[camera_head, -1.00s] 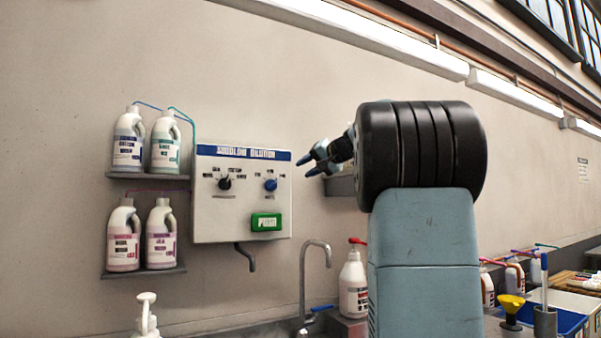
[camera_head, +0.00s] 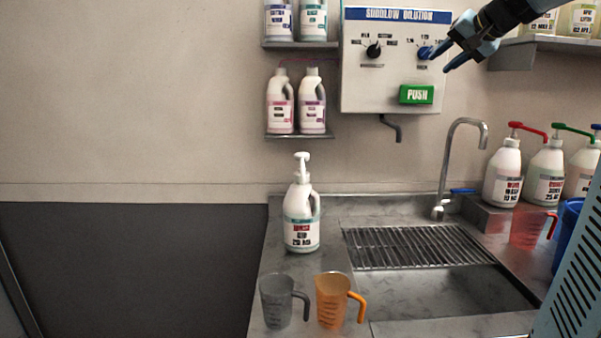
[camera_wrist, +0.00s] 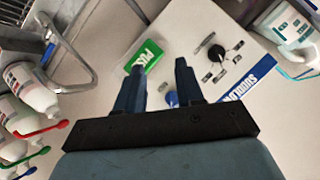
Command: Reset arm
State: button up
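My gripper (camera_head: 450,57) is raised at the upper right in the head view, in front of the right side of the white dilution panel (camera_head: 360,90). In the wrist view its two dark blue fingers (camera_wrist: 158,82) are spread apart with nothing between them. Beyond them the wrist view shows the panel face, with the green PUSH button (camera_wrist: 147,55), a black knob (camera_wrist: 217,53) and the blue knob (camera_wrist: 171,98). In the head view the blue knob (camera_head: 424,53) is close to the fingertips; I cannot tell whether they touch.
Below the panel is a sink with a grate (camera_head: 420,247) and a tap (camera_head: 445,165). A pump bottle (camera_head: 301,215), a grey jug (camera_head: 276,302) and an orange jug (camera_head: 332,300) stand on the counter's left. Bottles (camera_head: 503,175) and a red jug (camera_head: 528,228) stand right.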

jog(key=s+a+f+n+g+h, duration=0.1)
jog(key=s+a+f+g, duration=0.1)
jog(key=s+a+f, duration=0.45)
jog(key=s+a+f+n+g+h, duration=0.15)
jog(key=s+a+f, duration=0.25)
jog(key=s+f, duration=0.45)
jog(key=s+a+f+n+g+h, duration=0.1)
jog(key=s+f+n+g, duration=0.1)
jog(key=s+f, duration=1.2)
jog(key=shift+s+f+n, duration=0.3)
jog(key=shift+n, duration=0.05)
